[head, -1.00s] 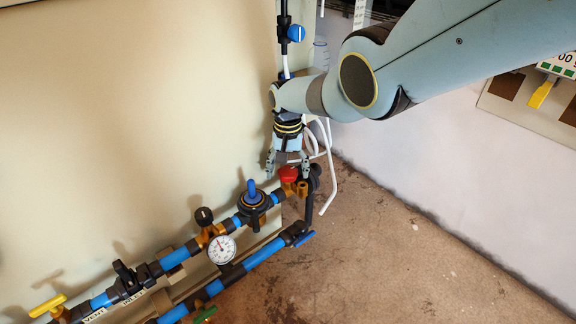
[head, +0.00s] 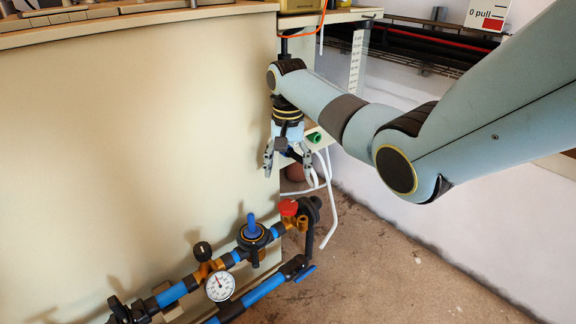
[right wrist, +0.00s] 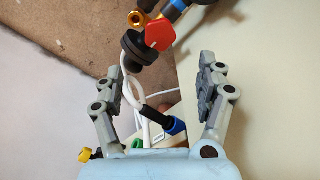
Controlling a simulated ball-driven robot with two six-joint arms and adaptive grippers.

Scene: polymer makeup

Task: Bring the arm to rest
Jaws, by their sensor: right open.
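My right gripper (head: 288,170) hangs open and empty, fingers down, beside the right edge of the beige cabinet. It is above and apart from the red knob (head: 288,208) at the end of the pipe run. In the right wrist view the two fingers (right wrist: 160,95) are spread wide with nothing between their tips. The red knob (right wrist: 160,33) shows beyond the fingertips there. My right arm (head: 400,150) comes in from the right. My left gripper is not in view.
The cabinet side (head: 140,140) fills the left. Blue pipes with a pressure gauge (head: 219,286) and a blue-handled valve (head: 252,230) run low along it. White hoses (head: 328,200) hang behind the gripper. The floor (head: 390,270) at right is clear; a pale wall bounds it.

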